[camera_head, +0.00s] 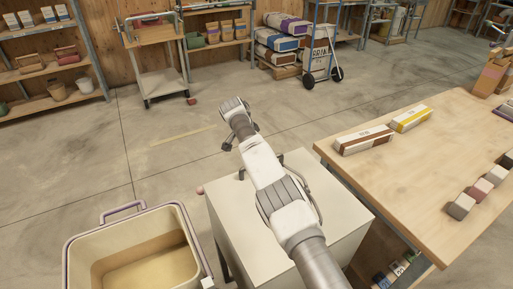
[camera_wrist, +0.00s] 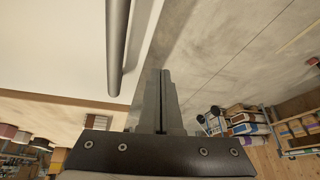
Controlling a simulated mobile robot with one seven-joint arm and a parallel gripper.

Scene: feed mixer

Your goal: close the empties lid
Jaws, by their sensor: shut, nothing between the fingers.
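A pale cream box (camera_head: 235,215) with a flat top stands in the middle of the head view, under my arm. A dark grey bar handle (camera_head: 316,190) shows beside my arm over this top, partly hidden. In the wrist view the pale surface (camera_wrist: 50,45) fills the upper left, with a grey bar (camera_wrist: 117,45) over it. My gripper (camera_wrist: 161,72) is shut and empty, its tips to the right of the bar and apart from it in the picture. In the head view my arm hides most of it. I cannot tell which part is the empties lid or how it stands.
An open bin (camera_head: 185,222) with a tan inside stands at the lower left. A wooden table (camera_head: 400,165) with boxes on it is close on the right. Shelves, a cart (camera_head: 160,85) and a hand truck (camera_head: 320,45) line the back.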

